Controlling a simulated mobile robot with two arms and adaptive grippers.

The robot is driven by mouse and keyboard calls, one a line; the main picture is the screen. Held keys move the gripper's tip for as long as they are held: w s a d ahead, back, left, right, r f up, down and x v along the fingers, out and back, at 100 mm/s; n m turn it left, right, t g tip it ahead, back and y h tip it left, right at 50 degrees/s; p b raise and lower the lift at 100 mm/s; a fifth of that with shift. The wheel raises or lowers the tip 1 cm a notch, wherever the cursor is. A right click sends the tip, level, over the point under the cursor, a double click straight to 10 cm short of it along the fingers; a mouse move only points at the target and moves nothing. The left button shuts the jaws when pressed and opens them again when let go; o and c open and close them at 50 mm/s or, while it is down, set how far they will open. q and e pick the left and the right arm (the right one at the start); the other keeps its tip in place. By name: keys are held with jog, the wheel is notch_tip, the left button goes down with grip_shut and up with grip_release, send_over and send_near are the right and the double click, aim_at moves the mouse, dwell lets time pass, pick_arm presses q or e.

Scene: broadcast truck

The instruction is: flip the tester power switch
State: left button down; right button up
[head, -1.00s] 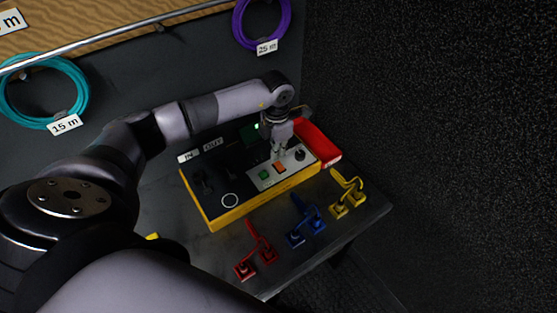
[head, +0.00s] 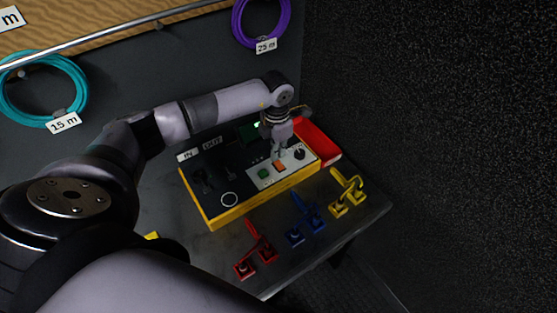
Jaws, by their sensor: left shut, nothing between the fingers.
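The tester (head: 223,217) is a black-topped box with a yellow edge on the dark table. Its pale panel (head: 262,183) carries a green button (head: 263,174), an orange-red switch (head: 280,166) and a dark knob (head: 299,154). A small green light shows on the dark screen (head: 249,132) behind. My left gripper (head: 277,154) is shut and empty, pointing down just behind the orange-red switch. I cannot tell whether its tips touch the switch or the panel. My right gripper is not in view.
A red open tray (head: 325,148) stands at the tester's right end. Red (head: 260,246), blue (head: 306,218) and yellow (head: 348,192) cables with plugs lie along the table's front. Teal (head: 12,112) and purple (head: 240,30) cable coils hang on the wall behind.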

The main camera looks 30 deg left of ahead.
aim_at(277, 162)
pick_arm(q)
jog(key=shift+f+b, duration=0.3)
jog(key=shift+f, duration=0.05)
dwell(0.6)
jog(key=shift+f+b, duration=0.7)
jog(key=shift+f, duration=0.1)
dwell(0.3)
jog(key=shift+r+p, duration=2.25)
jog(key=shift+r, duration=1.3)
jog(key=shift+f, duration=0.1)
